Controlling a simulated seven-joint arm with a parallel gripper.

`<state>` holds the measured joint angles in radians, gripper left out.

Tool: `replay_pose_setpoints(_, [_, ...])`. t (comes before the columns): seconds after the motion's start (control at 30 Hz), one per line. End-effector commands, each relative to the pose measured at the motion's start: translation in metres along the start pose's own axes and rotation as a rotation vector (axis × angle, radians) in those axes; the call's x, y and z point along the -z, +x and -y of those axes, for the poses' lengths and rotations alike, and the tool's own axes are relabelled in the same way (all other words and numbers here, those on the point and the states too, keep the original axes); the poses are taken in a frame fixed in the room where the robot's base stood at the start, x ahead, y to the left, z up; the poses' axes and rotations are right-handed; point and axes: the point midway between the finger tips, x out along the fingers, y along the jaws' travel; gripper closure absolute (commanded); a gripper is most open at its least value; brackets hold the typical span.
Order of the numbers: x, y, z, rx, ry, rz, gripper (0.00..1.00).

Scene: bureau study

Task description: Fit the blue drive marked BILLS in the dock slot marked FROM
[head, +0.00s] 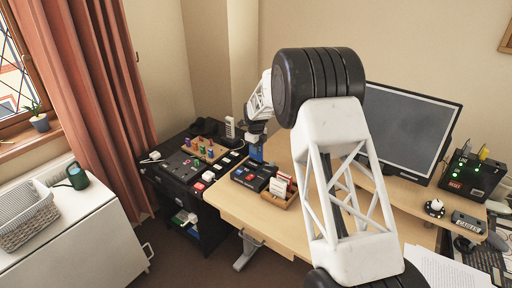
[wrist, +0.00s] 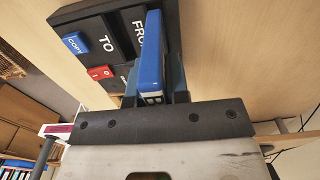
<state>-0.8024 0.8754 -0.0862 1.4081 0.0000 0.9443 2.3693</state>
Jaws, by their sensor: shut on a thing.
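My gripper (wrist: 156,84) is shut on a blue drive (wrist: 151,58), held between its two dark fingers. In the head view my gripper (head: 256,140) is above the dock's back part, with the drive (head: 256,153) just below it. No BILLS marking can be read on the drive. The black dock (head: 250,179) stands on the desk. In the wrist view the dock (wrist: 84,14) shows the words TO and FRO, the rest hidden behind the drive. The drive's far end lies over the FROM side; I cannot tell whether it is in the slot.
The dock has a blue COPY button (wrist: 75,43) and a red button (wrist: 101,72). A wooden holder (head: 287,198) with cards is right of the dock. Other drives stand in a wooden tray (head: 216,154) on the dark cabinet (head: 171,174). A monitor (head: 408,130) is at right.

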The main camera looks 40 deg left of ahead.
Motion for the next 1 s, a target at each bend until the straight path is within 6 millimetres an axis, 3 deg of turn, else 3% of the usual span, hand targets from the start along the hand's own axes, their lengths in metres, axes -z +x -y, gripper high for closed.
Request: replay_pose_setpoints(1.0, [-0.0001,0.0051,0.0001,0.0,0.0,0.0,1.0])
